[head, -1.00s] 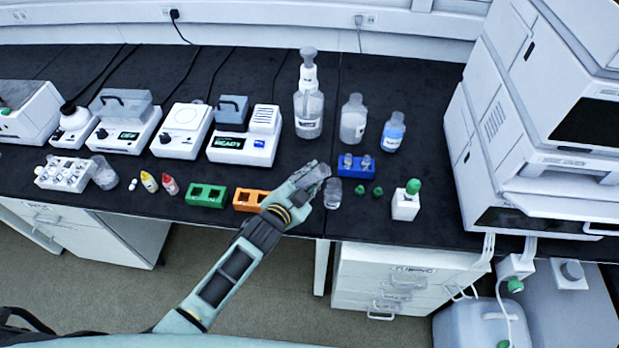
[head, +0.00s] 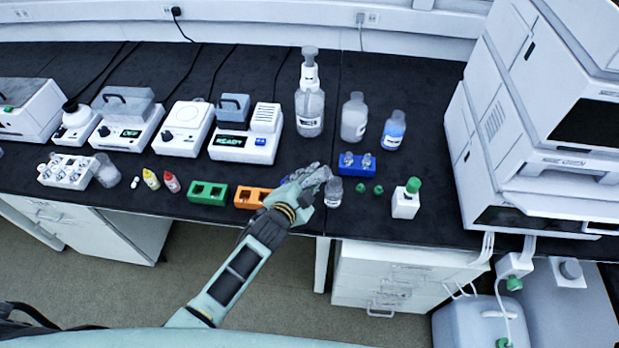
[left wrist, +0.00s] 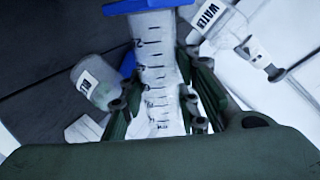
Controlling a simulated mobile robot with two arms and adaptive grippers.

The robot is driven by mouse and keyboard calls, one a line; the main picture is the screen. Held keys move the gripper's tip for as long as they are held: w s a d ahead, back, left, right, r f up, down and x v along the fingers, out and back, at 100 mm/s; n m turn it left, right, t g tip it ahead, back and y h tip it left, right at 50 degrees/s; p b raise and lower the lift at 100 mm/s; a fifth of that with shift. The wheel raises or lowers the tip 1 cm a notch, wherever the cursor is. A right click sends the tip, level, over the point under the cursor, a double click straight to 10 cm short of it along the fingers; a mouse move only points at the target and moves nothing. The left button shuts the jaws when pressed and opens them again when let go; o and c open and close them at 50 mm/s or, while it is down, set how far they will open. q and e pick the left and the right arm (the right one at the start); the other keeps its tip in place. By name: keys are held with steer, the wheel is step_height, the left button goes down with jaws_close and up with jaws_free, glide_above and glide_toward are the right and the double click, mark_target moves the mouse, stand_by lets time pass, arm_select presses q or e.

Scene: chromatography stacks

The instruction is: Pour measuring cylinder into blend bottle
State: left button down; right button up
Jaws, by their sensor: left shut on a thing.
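The measuring cylinder (left wrist: 156,80) is clear with dark graduation marks and a blue end (left wrist: 150,5). It lies between the fingers of my left gripper (left wrist: 160,108), which is shut on it. In the head view my left gripper (head: 314,181) is over the front of the bench, and the cylinder is hard to make out there. The blend bottle (head: 334,191), a small clear bottle with a white label, stands just right of the gripper. A labelled clear bottle also shows left of the cylinder in the left wrist view (left wrist: 95,84). Any liquid flow is not visible. My right gripper is out of view.
A blue rack (head: 357,165) with small vials stands behind the bottle. Green caps (head: 377,189) and a white bottle with a green cap (head: 406,199) are to the right. Orange (head: 249,198) and green (head: 208,193) racks are to the left. Larger bottles (head: 354,118) stand behind.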

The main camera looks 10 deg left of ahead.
arm_select(q)
steer(key=shift+r, duration=0.1)
steer(key=shift+a+m+y+p, duration=0.1)
steer(key=shift+m+y+p, duration=0.2)
steer(key=shift+y+p, duration=0.1)
stand_by(0.4)
steer(key=shift+r+m+p, duration=0.25)
steer(key=shift+m+p, duration=0.05)
steer(key=shift+p, duration=0.1)
